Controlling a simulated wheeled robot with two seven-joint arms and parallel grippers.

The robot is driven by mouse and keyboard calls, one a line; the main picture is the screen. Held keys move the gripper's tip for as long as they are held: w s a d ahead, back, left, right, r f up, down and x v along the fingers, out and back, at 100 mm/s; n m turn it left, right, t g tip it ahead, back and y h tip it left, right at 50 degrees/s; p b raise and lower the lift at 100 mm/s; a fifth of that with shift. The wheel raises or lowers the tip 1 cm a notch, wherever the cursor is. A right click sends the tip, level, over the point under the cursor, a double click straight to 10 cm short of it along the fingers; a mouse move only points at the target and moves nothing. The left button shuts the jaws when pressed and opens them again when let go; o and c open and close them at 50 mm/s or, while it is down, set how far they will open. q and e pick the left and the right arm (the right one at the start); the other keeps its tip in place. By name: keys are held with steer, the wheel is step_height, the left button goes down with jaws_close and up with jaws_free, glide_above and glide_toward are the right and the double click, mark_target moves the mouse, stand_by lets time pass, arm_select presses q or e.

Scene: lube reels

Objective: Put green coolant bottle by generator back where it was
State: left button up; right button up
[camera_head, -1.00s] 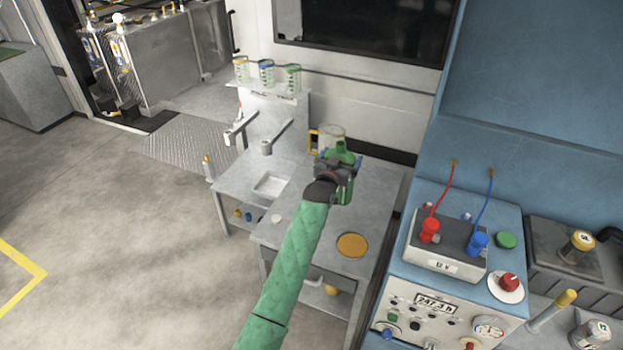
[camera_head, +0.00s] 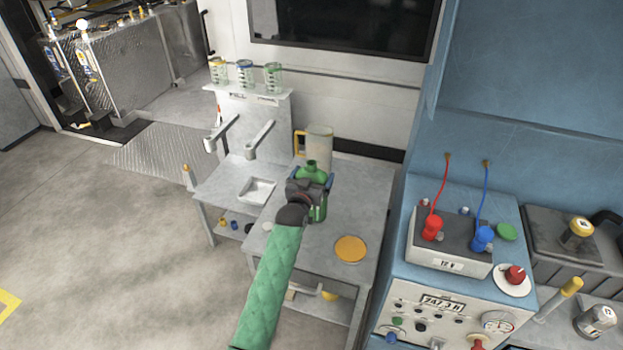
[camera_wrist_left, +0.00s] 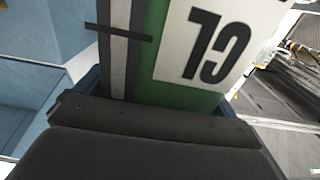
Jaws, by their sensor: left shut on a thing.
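The green coolant bottle (camera_head: 318,177) is in my left gripper (camera_head: 312,188), over the grey metal workbench (camera_head: 330,222). In the head view the gripper hides much of the bottle; its neck points up and it looks upright. Whether its base touches the bench top I cannot tell. In the left wrist view the bottle's green side (camera_wrist_left: 185,92) fills the middle, with a white label and a pale level strip, close against the gripper. The blue generator (camera_head: 440,300) stands to the right of the bench. My right gripper is not in view.
A clear jug (camera_head: 319,145) with a yellow handle stands just behind the bottle. A white tray (camera_head: 257,191) and a rack with several small jars (camera_head: 245,73) are to the left.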

arm_select(q)
steer(key=shift+f, duration=0.35)
steer(key=shift+s+d+r, duration=0.1)
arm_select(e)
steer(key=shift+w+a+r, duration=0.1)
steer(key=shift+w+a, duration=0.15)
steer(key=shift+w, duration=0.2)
arm_select(q)
steer(key=o, duration=1.7)
steer(key=shift+f, duration=0.2)
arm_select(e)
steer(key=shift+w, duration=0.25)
arm_select(q)
steer(key=shift+r, duration=0.15)
